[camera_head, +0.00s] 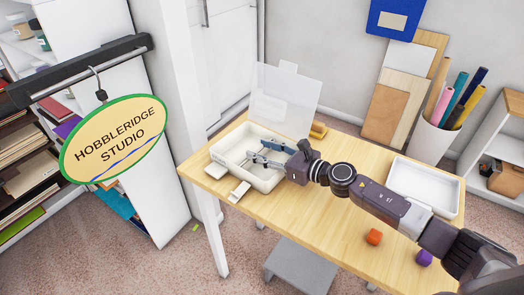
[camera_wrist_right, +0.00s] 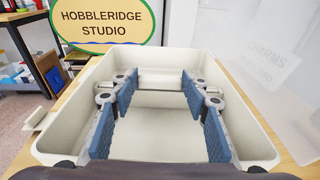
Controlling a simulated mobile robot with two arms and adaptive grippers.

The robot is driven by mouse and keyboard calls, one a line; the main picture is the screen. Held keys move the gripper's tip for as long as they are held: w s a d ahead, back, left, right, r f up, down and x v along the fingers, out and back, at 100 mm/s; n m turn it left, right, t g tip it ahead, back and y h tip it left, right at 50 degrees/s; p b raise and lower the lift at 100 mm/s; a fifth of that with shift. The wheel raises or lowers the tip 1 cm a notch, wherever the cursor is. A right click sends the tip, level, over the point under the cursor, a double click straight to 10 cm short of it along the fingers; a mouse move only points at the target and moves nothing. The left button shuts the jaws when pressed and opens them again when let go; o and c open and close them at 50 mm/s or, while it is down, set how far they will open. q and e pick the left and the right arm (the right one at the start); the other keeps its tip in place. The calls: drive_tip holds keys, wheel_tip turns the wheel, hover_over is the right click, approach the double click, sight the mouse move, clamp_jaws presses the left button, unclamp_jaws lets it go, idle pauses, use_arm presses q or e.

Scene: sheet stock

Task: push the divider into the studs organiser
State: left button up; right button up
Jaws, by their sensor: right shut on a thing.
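The studs organiser (camera_head: 226,150) is a cream open box on the wooden table; its long walls (camera_wrist_right: 238,110) show on both sides in the right wrist view. My right gripper (camera_head: 268,157) reaches low into it from the right. In the right wrist view, its blue-padded fingers (camera_wrist_right: 160,82) stand wide apart inside the box. A pale crosswise plate, seemingly the divider (camera_wrist_right: 160,84), spans between them, and the gripper is shut on it. Whether its bottom edge touches the floor or sits in slots is hidden. My left gripper is not in view.
A clear lid (camera_head: 288,95) stands up behind the organiser. A white tray (camera_head: 425,185), an orange cube (camera_head: 374,236) and a purple cube (camera_head: 424,257) are to the right. A hanging sign (camera_head: 115,138) is at the left.

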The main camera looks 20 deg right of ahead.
drive_tip(key=shift+s+f, duration=0.1)
drive_tip(key=shift+f, duration=0.2)
idle(0.7)
drive_tip(key=o, duration=1.2)
drive_tip(key=o, duration=0.5)
drive_tip(key=shift+c, duration=0.2)
drive_tip(key=shift+b+v, duration=0.4)
drive_tip(key=shift+v, duration=1.15)
drive_tip(key=shift+b+v, duration=0.55)
drive_tip(key=shift+v, duration=0.95)
drive_tip(key=shift+s+d+r, duration=0.25)
drive_tip(key=shift+s, duration=0.05)
